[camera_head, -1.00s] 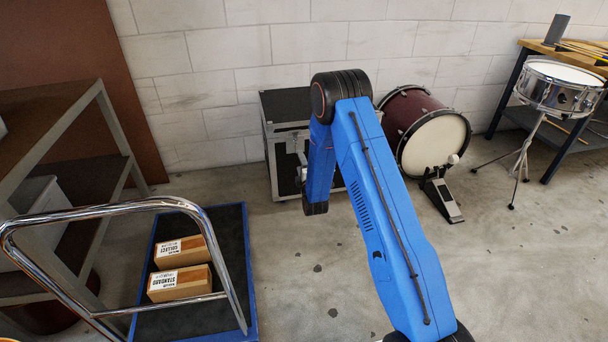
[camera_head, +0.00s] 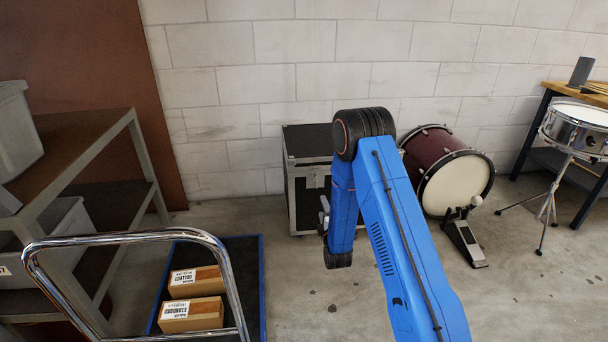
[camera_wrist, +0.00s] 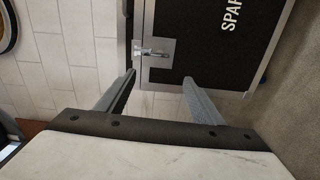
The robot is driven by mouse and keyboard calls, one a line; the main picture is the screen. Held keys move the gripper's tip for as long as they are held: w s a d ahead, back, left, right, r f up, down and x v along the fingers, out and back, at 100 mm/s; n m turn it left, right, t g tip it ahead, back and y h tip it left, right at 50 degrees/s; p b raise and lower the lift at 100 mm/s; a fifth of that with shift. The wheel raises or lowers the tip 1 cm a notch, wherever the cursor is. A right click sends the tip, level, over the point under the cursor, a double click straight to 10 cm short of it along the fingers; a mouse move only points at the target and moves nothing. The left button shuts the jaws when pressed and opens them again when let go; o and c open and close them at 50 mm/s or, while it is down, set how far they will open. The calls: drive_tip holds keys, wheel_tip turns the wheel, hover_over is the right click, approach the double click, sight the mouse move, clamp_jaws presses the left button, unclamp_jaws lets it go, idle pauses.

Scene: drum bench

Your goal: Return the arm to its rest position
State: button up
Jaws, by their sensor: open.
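My blue arm (camera_head: 393,232) rises from the lower right of the head view, bends at a black elbow joint and hangs down on the left side. My gripper (camera_wrist: 160,80) is open in the wrist view, its two grey fingers spread wide with nothing between them. A black case with metal edges and a latch (camera_wrist: 205,48) lies beyond the fingertips, apart from them as far as I can tell. In the head view the gripper is mostly hidden behind my arm, with a small grey part showing in front of the case (camera_head: 306,150).
A trolley with a chrome handle (camera_head: 130,237) carries two cartons (camera_head: 192,315) at lower left. A grey shelf (camera_head: 135,140) stands at far left. A bass drum (camera_head: 455,185) with its pedal (camera_head: 465,243) and a snare drum (camera_head: 575,128) on a stand are at right. Floor between is clear.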

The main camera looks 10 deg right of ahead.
wheel_tip(320, 180, up, 14)
drive_tip(key=s+d+m+g, duration=0.2)
drive_tip(key=s+m+g, duration=0.1)
drive_tip(key=m, duration=0.1)
drive_tip(key=s+d+r+m+g, duration=0.1)
drive_tip(key=s+r+m+g, duration=0.35)
drive_tip(key=s+r, duration=0.7)
drive_tip(key=s+d+r+m+g, duration=0.1)
drive_tip(key=s+m+g, duration=0.1)
drive_tip(key=s, duration=1.1)
drive_tip(key=s+d+r+m+g, duration=0.1)
drive_tip(key=s+m, duration=0.3)
drive_tip(key=s, duration=1)
drive_tip(key=s+d+r+m+g, duration=0.2)
drive_tip(key=s+r+m, duration=0.1)
drive_tip(key=s, duration=1.1)
drive_tip(key=shift+s+r+g, duration=0.2)
drive_tip(key=shift+r+g, duration=0.05)
drive_tip(key=shift+g, duration=0.1)
drive_tip(key=shift+w+d, duration=0.1)
drive_tip(key=shift+w, duration=0.05)
